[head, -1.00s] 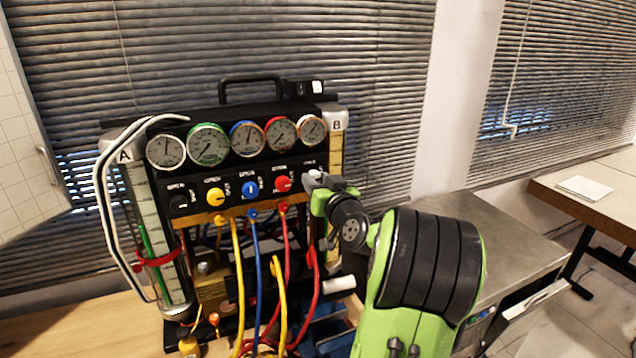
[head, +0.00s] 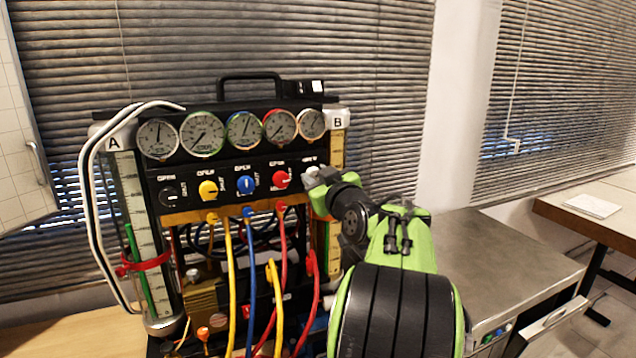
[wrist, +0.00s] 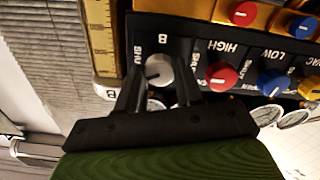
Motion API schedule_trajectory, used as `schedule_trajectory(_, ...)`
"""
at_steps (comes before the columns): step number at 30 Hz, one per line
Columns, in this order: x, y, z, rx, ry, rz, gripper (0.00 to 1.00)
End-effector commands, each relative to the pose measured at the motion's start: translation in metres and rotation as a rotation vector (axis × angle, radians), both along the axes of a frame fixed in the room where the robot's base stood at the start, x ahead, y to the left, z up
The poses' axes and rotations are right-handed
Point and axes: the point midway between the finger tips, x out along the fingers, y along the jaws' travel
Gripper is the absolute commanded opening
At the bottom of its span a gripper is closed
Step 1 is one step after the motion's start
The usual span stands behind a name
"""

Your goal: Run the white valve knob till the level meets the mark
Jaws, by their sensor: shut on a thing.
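The white valve knob (wrist: 159,70) sits on the rig's black panel under the letter B in the wrist view. My gripper (wrist: 157,92) is shut on it, one dark finger on each side. In the head view the white knob (head: 311,171) shows only in part behind my gripper (head: 318,181). Tube A (head: 147,240) stands at the rig's left with a green column (head: 138,262) inside and a red band (head: 146,262) around it. Tube B (head: 336,150) stands at the right, its lower part partly hidden by my arm; its scale also shows in the wrist view (wrist: 100,40).
Black, yellow (head: 208,190), blue (head: 246,185) and red (head: 281,179) knobs line the panel beside the white one. Several gauges (head: 203,134) sit above. Yellow, blue and red hoses hang below. A grey cabinet top (head: 490,250) is clear at right.

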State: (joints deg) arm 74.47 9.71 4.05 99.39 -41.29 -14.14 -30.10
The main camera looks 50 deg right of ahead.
Motion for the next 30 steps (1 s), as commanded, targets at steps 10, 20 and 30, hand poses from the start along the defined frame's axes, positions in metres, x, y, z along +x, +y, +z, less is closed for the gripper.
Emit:
schedule_trajectory(10, 0.000, 0.000, 0.000, 0.002, 0.000, 0.000, 0.61)
schedule_trajectory(20, -0.023, 0.012, -0.001, 0.000, 0.001, -0.004, 0.61)
schedule_trajectory(30, -0.105, 0.061, -0.002, 0.001, 0.000, -0.005, 0.61)
